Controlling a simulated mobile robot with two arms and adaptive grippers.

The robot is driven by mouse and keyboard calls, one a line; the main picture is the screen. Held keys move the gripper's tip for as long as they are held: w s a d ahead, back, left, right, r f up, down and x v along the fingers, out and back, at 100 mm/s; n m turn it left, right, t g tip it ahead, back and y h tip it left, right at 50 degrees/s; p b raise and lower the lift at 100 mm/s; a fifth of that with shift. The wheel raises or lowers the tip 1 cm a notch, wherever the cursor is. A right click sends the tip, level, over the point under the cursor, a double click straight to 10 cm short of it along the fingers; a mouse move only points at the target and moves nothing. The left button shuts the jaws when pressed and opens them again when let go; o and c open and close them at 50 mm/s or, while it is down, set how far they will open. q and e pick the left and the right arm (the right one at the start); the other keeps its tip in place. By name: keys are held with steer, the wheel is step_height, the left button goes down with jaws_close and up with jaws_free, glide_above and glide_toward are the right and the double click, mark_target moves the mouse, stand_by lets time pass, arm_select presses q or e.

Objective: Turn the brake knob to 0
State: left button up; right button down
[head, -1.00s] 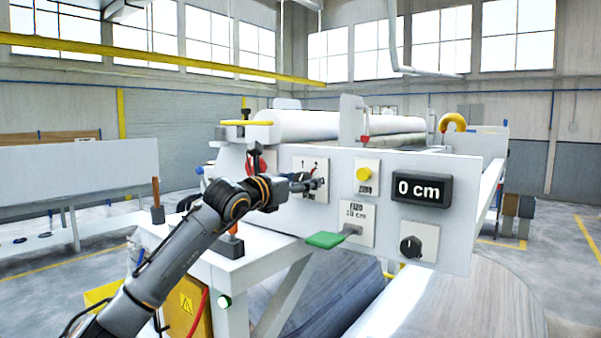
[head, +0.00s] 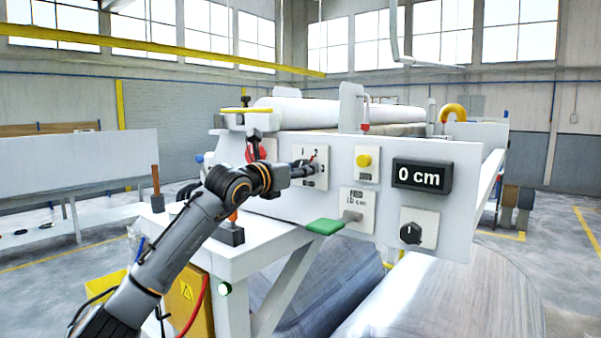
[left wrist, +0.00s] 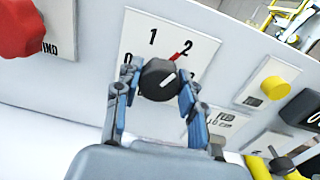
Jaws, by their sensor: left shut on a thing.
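The brake knob (left wrist: 160,80) is a round black dial on a white plate marked 0, 1 and 2 in the left wrist view. Its red pointer is directed at the 2. My left gripper (left wrist: 157,92) is shut on the knob, with one blue finger on each side of it. In the head view my left gripper (head: 311,168) is at the knob plate on the left part of the white control panel (head: 285,207) and hides much of the knob. My right gripper is not in view.
A red knob (left wrist: 20,28) is left of the plate. A yellow button (head: 363,160), a 0 cm display (head: 422,176), a feed plate with a green-ended lever (head: 326,226) and another black knob (head: 411,233) are to the right. A white table (head: 240,245) stands below.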

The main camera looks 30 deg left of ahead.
arm_select(q)
steer(key=shift+f+n+b, duration=0.25)
steer(key=shift+n+b, duration=0.85)
steer(key=shift+b, duration=0.1)
steer(key=shift+n+b, duration=0.65)
steer(key=shift+n, duration=0.25)
steer(key=n+b, duration=0.1)
steer(key=n, duration=0.1)
steer(key=shift+r+n, duration=0.1)
steer(key=shift+n, duration=0.2)
steer(key=n+b, duration=0.1)
steer(key=n, duration=0.2)
steer(key=shift+n, duration=0.3)
steer(key=n+b, duration=0.1)
steer(key=n, duration=0.5)
steer(key=shift+h+b, duration=0.3)
steer(key=shift+b, duration=0.05)
steer(key=n, duration=0.6)
steer(key=shift+n, duration=0.3)
steer(key=o, duration=1.1)
steer(key=shift+a, duration=0.1)
steer(key=shift+o, duration=0.2)
